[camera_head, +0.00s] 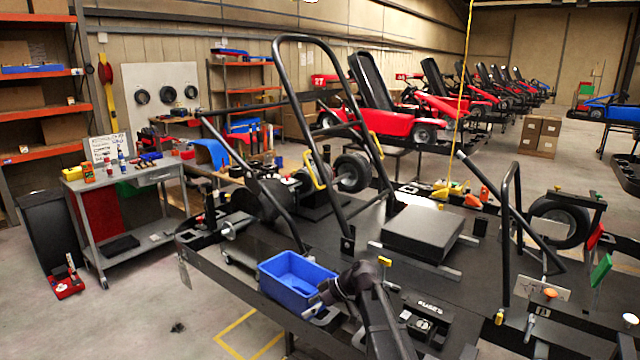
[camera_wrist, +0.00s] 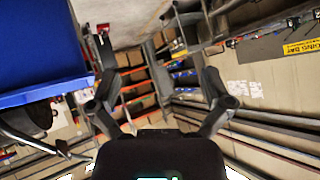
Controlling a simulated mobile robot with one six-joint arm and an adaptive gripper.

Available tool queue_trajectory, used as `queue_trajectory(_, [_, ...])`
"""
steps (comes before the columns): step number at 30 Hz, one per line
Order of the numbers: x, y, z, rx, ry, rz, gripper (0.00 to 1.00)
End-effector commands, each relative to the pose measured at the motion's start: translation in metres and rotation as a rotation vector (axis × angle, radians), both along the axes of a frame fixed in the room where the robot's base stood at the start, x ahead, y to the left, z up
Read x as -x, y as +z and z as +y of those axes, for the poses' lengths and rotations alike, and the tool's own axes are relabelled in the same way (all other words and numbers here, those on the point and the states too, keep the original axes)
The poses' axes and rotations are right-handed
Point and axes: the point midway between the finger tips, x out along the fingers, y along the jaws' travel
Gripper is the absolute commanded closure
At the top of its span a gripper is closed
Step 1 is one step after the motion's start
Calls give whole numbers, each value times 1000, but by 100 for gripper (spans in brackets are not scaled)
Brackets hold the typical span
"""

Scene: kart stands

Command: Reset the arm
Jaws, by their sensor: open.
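My gripper (camera_wrist: 150,48) is open in the wrist view, with its two dark fingers spread apart and nothing between them. Beyond the fingers the wrist view looks out over the hall, with shelves (camera_wrist: 138,90) far off. In the head view my arm rises from the bottom edge, and my gripper (camera_head: 326,296) is at the right side of a blue bin (camera_head: 290,285). I cannot tell whether it touches the bin. A large blue surface (camera_wrist: 40,45) fills the upper left of the wrist view, close to the left finger.
The black kart frame (camera_head: 225,262) with tall bent bars (camera_head: 310,100) stands around my arm. A black block (camera_head: 423,233) lies on it. A grey trolley (camera_head: 125,185) with tools stands at left. Red karts (camera_head: 380,110) line the back.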

Motion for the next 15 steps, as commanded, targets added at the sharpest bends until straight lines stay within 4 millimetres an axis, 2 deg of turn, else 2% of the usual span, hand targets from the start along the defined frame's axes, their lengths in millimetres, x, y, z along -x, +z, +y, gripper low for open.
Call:
queue_trajectory(1, [14,-5,-8,37,-31,34,0])
queue_trajectory(8, [68,-36,-59,277,-271,246,0])
queue_trajectory(15, [126,-60,-118,520,-599,425,0])
